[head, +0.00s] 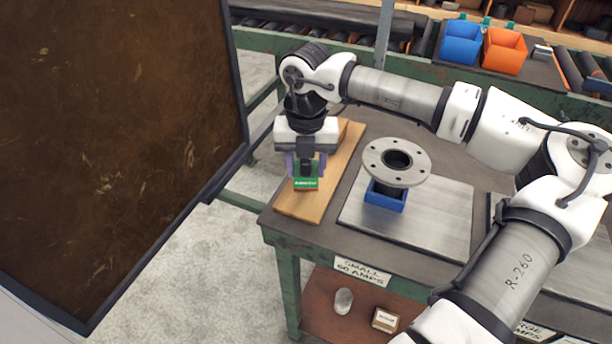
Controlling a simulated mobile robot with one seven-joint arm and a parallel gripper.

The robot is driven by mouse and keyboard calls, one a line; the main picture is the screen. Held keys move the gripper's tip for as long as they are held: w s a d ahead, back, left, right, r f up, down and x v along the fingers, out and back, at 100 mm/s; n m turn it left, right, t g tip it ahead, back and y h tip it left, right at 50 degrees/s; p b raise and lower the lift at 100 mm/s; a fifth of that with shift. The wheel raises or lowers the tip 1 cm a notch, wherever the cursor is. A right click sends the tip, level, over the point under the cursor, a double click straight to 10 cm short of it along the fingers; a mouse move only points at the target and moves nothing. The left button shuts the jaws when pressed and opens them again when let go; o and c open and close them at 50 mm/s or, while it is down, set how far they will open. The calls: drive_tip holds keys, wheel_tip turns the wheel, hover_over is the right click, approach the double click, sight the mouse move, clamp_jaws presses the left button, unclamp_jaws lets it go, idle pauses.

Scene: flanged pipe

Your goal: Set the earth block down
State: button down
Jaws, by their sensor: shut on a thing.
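The earth block appears to be the green block (306,184) with a pale label, in the head view left of centre. My gripper (304,166) points down and is shut on it, with its purple-grey fingers at the block's sides. The block is over the wooden board (318,196) at the left end of the bench. I cannot tell whether its underside touches the board. The gripper and wrist hide the block's upper part and some of the board.
A grey flanged pipe (397,161) stands on a blue support (384,196) on a metal plate (440,215), right of the board. A dark brown panel (115,130) stands close on the left. Blue (461,42) and orange (504,51) bins sit behind.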

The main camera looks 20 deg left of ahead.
sight(306, 180)
drive_tip(key=shift+f+p, duration=0.35)
drive_tip(key=shift+f, duration=1.65)
drive_tip(key=shift+f+b, duration=0.25)
drive_tip(key=shift+b, duration=0.05)
drive_tip(key=c, duration=0.7)
unclamp_jaws()
drive_tip(key=shift+r, duration=0.1)
drive_tip(key=shift+r, duration=0.1)
wheel_tip(306, 180, up, 12)
drive_tip(key=shift+r+b, duration=0.1)
drive_tip(key=shift+b, duration=1)
